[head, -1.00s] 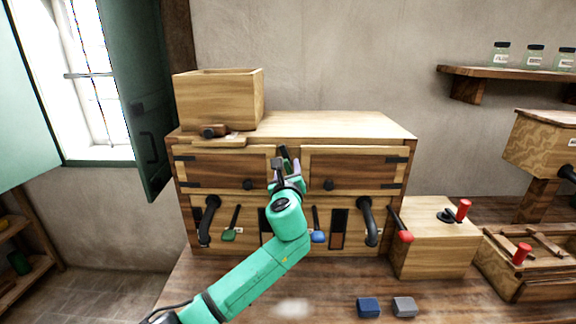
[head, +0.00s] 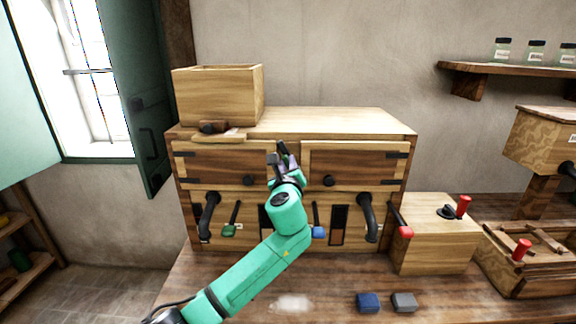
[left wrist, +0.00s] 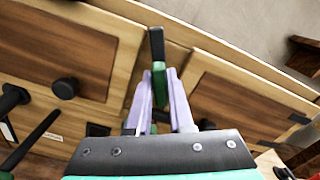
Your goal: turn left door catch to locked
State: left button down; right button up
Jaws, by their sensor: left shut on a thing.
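The left door catch (left wrist: 158,60) is a black bar with a green part at the middle gap between the two cabinet doors. In the head view its dark end (head: 282,147) shows just above my gripper, tilted to the upper left. My left gripper (left wrist: 159,84) has its pale fingers closed on the green part of the catch. In the head view the left gripper (head: 286,164) is in front of the gap and hides the catch's lower part. The left door (head: 222,164) lies flush, with a black round knob (head: 249,180). My right gripper is not in view.
The right door (head: 350,167) has its own knob (head: 328,181). Below hang black handles and green, blue and red levers. An open wooden box (head: 218,98) stands on the cabinet. A blue block (head: 368,302) and a grey block (head: 404,302) lie on the front bench.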

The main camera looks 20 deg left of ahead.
pick_arm(q)
jog(key=n+b, duration=0.3)
jog(key=n, duration=0.4)
jog(key=shift+f, duration=0.2)
jog(key=n+b, duration=0.1)
jog(key=n, duration=0.2)
jog(key=shift+n+b, duration=0.7)
jog(key=shift+n, duration=0.6)
jog(key=c, duration=0.8)
grip_release()
jog(key=shift+r, duration=0.1)
